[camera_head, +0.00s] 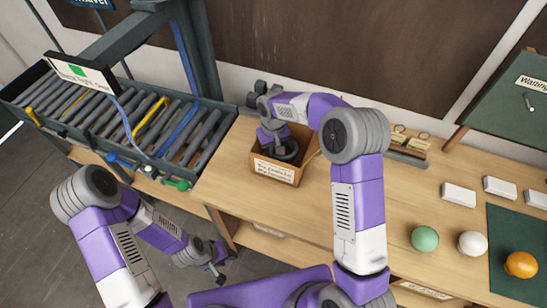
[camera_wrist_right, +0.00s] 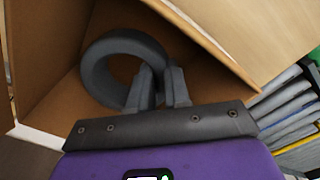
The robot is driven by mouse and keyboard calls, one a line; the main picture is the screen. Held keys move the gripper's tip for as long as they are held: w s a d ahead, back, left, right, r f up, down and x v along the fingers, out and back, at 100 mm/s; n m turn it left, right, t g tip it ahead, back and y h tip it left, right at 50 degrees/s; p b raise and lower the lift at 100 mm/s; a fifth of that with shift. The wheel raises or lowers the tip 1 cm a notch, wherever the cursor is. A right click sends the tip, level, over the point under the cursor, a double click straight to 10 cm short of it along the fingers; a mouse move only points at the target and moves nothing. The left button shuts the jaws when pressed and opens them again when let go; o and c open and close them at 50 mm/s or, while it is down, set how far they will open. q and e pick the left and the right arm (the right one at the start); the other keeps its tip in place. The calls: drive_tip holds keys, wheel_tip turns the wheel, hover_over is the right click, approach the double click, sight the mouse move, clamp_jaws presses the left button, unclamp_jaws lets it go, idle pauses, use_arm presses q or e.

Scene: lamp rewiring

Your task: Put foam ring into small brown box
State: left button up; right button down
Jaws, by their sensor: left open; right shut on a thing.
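The small brown box (camera_head: 277,172) stands open on the wooden table, with a white label on its front. The dark grey foam ring (camera_wrist_right: 112,58) is inside the box's walls, also seen in the head view (camera_head: 290,151). My right gripper (camera_wrist_right: 158,85) reaches into the box from above and is shut on the ring's near edge. Whether the ring touches the box floor is unclear. The box's inner walls (camera_wrist_right: 48,45) surround it in the right wrist view. My left gripper (camera_head: 215,266) is open and empty, low in front of the table, away from the box.
A roller conveyor (camera_head: 120,125) with a small sign stands left of the box. A green ball (camera_head: 424,238), a white ball (camera_head: 472,243) and an orange (camera_head: 520,264) lie at the right, with white blocks (camera_head: 459,195) behind. Table space in front of the box is clear.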

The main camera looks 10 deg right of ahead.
drive_tip(key=shift+f, duration=2.65)
drive_tip(key=shift+f+b, duration=0.15)
drive_tip(key=shift+b, duration=0.2)
drive_tip(key=c, duration=1.1)
unclamp_jaws()
drive_tip(key=shift+r+p, duration=0.3)
drive_tip(key=shift+r, duration=0.15)
wheel_tip(320, 180, up, 12)
drive_tip(key=shift+a+f+p, duration=0.1)
drive_tip(key=shift+f+p, duration=0.1)
drive_tip(key=shift+p, duration=0.3)
